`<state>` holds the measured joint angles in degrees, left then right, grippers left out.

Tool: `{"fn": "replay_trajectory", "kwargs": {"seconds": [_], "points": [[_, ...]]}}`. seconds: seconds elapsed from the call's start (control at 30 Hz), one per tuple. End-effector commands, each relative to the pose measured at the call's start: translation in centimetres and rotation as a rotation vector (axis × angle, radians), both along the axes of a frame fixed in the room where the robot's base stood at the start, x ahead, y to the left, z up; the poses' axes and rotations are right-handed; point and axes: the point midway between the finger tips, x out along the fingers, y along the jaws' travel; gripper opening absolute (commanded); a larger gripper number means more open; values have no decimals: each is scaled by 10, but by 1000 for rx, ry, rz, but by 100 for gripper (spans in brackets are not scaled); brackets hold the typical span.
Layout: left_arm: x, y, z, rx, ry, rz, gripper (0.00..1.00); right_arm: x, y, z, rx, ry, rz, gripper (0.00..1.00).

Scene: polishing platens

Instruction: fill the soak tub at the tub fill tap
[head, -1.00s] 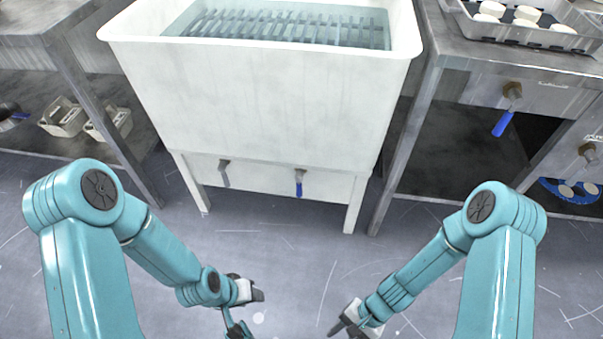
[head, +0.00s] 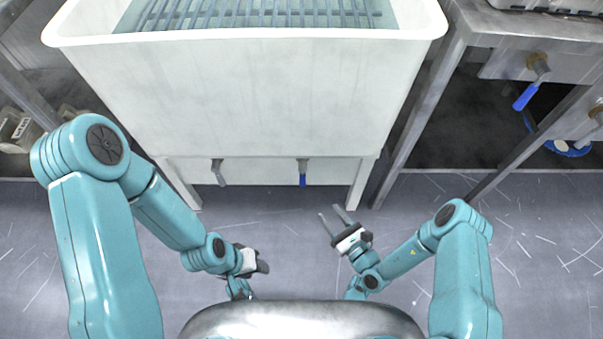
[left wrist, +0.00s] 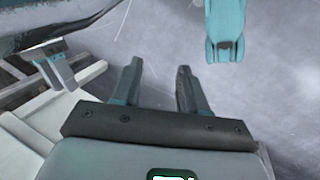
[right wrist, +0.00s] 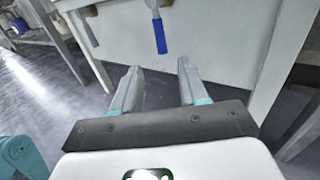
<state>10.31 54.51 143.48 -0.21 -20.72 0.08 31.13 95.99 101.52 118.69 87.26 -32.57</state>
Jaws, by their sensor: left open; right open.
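The white soak tub (head: 250,100) stands ahead in the head view, holding clear water over a slatted rack (head: 265,14). Below its basin are a grey-levered tap (head: 218,172) and a blue-levered tap (head: 302,172); both levers hang down. I cannot tell which is the fill tap. My right gripper (head: 331,211) is open and empty, pointing toward the tub, below and right of the blue lever. In the right wrist view the blue lever (right wrist: 160,36) hangs beyond the fingertips, apart from them. My left gripper (head: 265,261) is open and empty, low near my body.
A metal bench on the right bears another blue-levered tap (head: 526,94). Its leg (head: 420,125) stands close beside the tub. White containers (head: 18,130) sit on a low shelf at left. The scratched grey floor (head: 255,218) before the tub is clear.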

Motion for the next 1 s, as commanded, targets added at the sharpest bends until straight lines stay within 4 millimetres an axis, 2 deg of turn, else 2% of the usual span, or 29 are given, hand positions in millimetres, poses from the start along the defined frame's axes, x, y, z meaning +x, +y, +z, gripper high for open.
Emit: {"fn": "replay_trajectory", "kwargs": {"seconds": [0.17,0.5,0.7,1.0], "points": [[1,1,-8,0,-2,4,43,17,12,-2,-1,-4,6,43],[6,6,-31,5,-11,23,43,83,56,-3,-1,-4,6,43],[9,8,-42,7,-16,34,43,115,77,-3,-1,-3,3,43],[10,9,-46,7,-18,39,43,132,87,0,2,0,0,43]]}}
